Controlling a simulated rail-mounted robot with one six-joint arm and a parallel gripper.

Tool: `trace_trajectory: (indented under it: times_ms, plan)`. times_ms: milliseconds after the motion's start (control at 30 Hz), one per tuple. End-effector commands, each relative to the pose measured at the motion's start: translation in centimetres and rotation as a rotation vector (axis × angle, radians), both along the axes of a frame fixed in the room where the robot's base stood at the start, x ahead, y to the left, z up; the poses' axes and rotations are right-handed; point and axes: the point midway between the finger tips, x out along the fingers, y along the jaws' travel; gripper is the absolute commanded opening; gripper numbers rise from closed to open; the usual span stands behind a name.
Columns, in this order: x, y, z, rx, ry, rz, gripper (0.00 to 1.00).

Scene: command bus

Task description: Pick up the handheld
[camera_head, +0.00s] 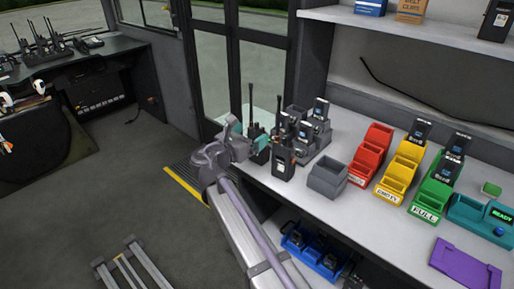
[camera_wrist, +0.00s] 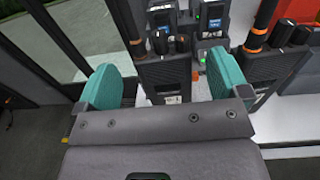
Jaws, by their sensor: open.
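Black handheld radios with antennas stand upright at the left end of the white counter. One handheld (camera_head: 256,134) is beside my gripper (camera_head: 250,142). In the wrist view, this handheld (camera_wrist: 166,76) stands between the two teal finger pads of my open gripper (camera_wrist: 160,82), with some room at its right side. Its lower part is hidden behind the gripper body. A second handheld (camera_head: 283,160) with an orange band stands just to the right. It also shows in the wrist view (camera_wrist: 262,68), outside the right finger.
Grey bins (camera_head: 327,177) and grey chargers (camera_head: 316,133) stand close to the right and behind. Red (camera_head: 368,156), yellow (camera_head: 400,170) and green (camera_head: 433,190) bins follow along the counter. A glass door (camera_head: 256,75) is behind the handhelds. A blue bin (camera_head: 313,253) sits below the counter.

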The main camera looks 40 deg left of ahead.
Motion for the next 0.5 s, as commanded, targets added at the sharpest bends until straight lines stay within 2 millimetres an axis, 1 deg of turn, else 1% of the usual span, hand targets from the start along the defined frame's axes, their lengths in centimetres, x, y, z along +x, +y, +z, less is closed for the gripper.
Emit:
trace_trajectory:
  times_ms: [100, 167, 300, 400, 500]
  plan:
    - [0.3, 0.0, 0.0, 0.001, 0.0, 0.0, 0.94]
    - [1.0, -0.1, -0.1, 0.001, 0.001, -0.002, 0.94]
    - [3.7, -0.2, -0.2, 0.001, 0.001, -0.004, 0.94]
    - [5.1, -0.2, -0.2, 0.001, 0.001, -0.002, 0.94]
    - [5.3, -0.3, -0.2, 0.001, 0.001, -0.001, 0.94]
